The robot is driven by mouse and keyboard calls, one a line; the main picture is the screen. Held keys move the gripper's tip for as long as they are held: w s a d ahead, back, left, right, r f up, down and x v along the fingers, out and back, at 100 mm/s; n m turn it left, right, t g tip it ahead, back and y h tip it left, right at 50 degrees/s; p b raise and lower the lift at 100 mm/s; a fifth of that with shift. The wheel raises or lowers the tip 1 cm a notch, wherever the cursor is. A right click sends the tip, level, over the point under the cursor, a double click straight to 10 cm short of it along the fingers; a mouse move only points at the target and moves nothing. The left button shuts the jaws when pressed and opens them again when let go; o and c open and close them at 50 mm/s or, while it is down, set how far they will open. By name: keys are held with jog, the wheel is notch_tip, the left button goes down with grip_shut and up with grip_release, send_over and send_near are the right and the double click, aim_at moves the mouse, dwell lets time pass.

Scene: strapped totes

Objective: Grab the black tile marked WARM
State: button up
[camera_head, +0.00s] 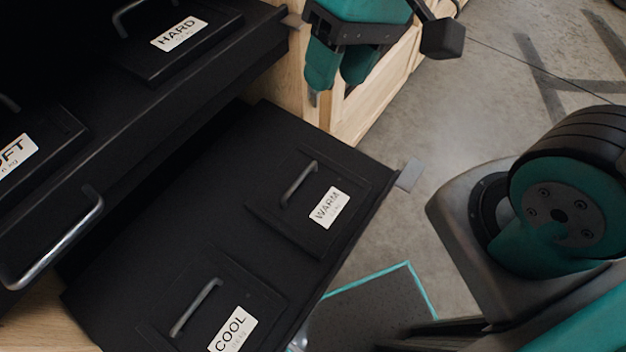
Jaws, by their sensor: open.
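The black tile marked WARM (284,222) lies flat in the lower black drawer (267,130), at its right part. It has a raised grey bar handle (299,183) and a white label at its right side. My gripper (337,82), with teal fingers, is at the top middle, beyond the drawer's far right corner. It is open, empty and apart from the WARM tile and its handle.
The black tile marked COOL (250,284) lies in the same drawer, nearer the bottom. An upper drawer (170,110) overhangs at left, with tiles marked HARD (150,62) and, partly cut off, one ending OFT (48,135). Concrete floor (395,215) is at right.

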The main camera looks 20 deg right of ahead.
jog(key=w+f+m+g+b, duration=0.1)
jog(key=w+f+m+g, duration=0.1)
jog(key=w+f+m, duration=0.5)
jog(key=m+g+b, duration=0.2)
jog(key=m, duration=0.5)
send_near(300, 178)
jog(key=x, duration=0.5)
jog(key=shift+w+f, duration=0.15)
jog(key=x, duration=0.5)
jog(key=shift+s+a+f, duration=0.15)
jog(key=shift+s+f, duration=0.05)
jog(key=shift+s, duration=0.1)
jog(key=shift+c, duration=0.3)
grip_shut()
